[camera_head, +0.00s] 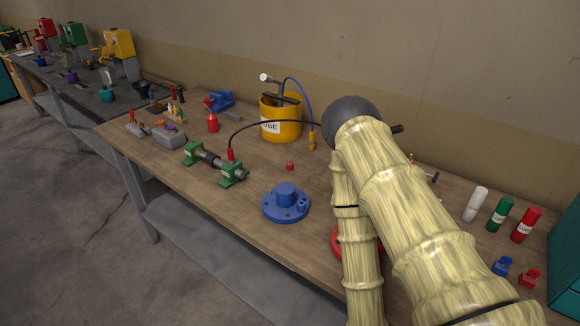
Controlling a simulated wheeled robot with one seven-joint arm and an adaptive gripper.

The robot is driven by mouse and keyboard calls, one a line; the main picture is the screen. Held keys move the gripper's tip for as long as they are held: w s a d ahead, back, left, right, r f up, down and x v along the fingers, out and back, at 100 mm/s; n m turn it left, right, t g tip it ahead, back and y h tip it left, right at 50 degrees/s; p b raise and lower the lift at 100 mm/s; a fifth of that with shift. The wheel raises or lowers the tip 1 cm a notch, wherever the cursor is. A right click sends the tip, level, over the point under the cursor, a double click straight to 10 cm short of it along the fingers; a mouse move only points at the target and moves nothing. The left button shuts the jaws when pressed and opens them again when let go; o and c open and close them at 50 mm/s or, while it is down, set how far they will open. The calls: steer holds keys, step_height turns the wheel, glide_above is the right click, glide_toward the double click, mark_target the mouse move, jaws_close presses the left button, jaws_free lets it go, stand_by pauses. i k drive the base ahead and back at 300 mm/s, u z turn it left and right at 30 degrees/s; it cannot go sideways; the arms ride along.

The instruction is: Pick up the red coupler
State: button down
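A red coupler (230,155) sits at the end of a black hose (262,122), upright at the near green block of a green-ended cylinder (215,162). I cannot tell whether it is attached there. A smaller red piece (290,166) lies on the bench to its right, so which one is meant is not certain. The hose arches right and passes behind my arm, which fills the right middle of the view. My gripper is not visible; the arm's pale links and dark round joint hide that area.
A yellow lube drum (281,120) with a blue hose stands at the back of the wooden bench (250,190). A blue flanged part (286,203) is at the front. A red round part (344,243) is partly behind my arm. Tubes (500,213) stand at right.

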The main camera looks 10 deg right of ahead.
mark_target(230, 150)
steer(key=u, duration=2.35)
steer(key=k, duration=0.85)
steer(key=z, duration=1.15)
